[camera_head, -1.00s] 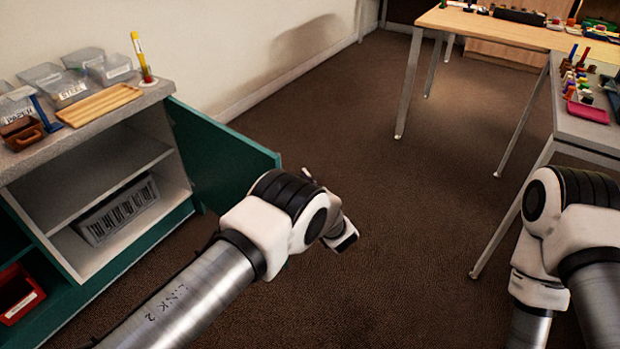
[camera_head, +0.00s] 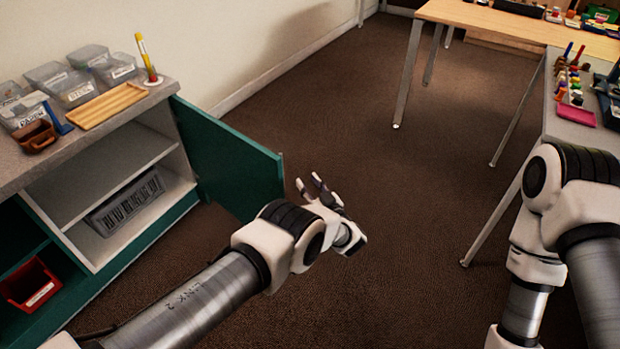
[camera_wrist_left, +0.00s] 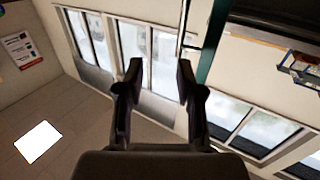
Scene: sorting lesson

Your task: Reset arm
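My left gripper (camera_head: 311,184) is in the middle of the head view, above the brown carpet and just right of the open green cabinet door. Its two fingers stand apart with nothing between them. In the left wrist view the fingers (camera_wrist_left: 158,75) are also spread, with windows and ceiling behind them. The left arm reaches in from the lower left. My right arm (camera_head: 570,200) is at the right edge of the head view; its gripper is out of frame.
The cabinet's teal door (camera_head: 228,160) stands open into the floor space beside the left gripper. Clear bins (camera_head: 75,90), a wooden tray (camera_head: 105,106) and a brown container (camera_head: 32,136) sit on the cabinet. A grey table (camera_head: 566,128) stands at the right. The carpet between is clear.

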